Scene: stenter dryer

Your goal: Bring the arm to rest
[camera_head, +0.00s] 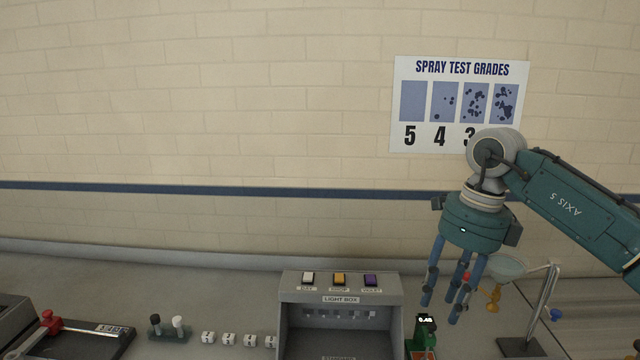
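My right gripper (442,304) hangs from the teal arm that comes in from the right. Its blue fingers point down and stand apart, with nothing held between them. It is above the counter, to the right of the light box (340,288) and in front of the wall. My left gripper is out of view.
A green device with a small display (426,322) stands below the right gripper. A metal stand with a glass dish (507,268) is close on its right. Small white blocks (229,339) and a red-knobbed lever device (48,320) are at left. A spray grade poster (460,68) hangs behind.

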